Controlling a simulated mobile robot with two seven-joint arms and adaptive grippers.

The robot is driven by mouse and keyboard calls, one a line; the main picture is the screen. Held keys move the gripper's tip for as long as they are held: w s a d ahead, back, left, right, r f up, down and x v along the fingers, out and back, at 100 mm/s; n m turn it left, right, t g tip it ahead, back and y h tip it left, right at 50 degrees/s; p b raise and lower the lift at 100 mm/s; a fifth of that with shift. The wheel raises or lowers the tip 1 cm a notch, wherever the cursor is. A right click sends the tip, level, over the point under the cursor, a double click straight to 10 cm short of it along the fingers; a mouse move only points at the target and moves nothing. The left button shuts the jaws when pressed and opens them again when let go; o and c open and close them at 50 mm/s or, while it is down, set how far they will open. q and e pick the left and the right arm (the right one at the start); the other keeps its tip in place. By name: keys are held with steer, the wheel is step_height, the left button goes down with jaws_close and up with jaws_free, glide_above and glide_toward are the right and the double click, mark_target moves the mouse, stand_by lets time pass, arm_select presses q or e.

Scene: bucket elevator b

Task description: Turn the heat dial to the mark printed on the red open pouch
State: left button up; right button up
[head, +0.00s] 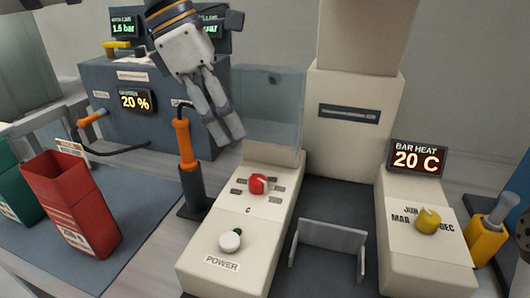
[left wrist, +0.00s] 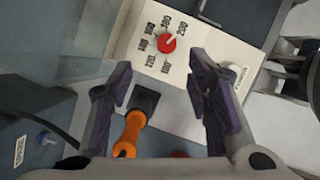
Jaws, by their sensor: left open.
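The red heat dial (head: 259,184) sits on the white sealer housing, ringed by small dark marks. The left wrist view shows this dial (left wrist: 166,43) with its pale pointer toward the upper right, near a mark that looks like 200. The red open pouch (head: 70,205) stands at the left with its top open; its printed label is too small to read. My left gripper (head: 226,138) is open and empty, above and behind the dial, pointing down. In the left wrist view its fingers (left wrist: 160,75) are spread, short of the dial. My right gripper is out of view.
A BAR HEAT display (head: 418,160) reads 20 C. A white POWER knob (head: 230,240) is in front of the dial. An orange-handled tool (head: 184,145) stands upright close to the left gripper. A yellow month dial (head: 428,220) is at the right, a green pouch (head: 22,195) far left.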

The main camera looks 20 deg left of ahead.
mark_target(257, 179)
arm_select(q)
steer(key=x, duration=0.7)
steer(key=s+x, duration=0.1)
steer(key=x, duration=0.3)
steer(key=shift+s+f, duration=0.1)
steer(key=shift+f, duration=0.15)
steer(key=shift+r, duration=0.1)
jaws_close()
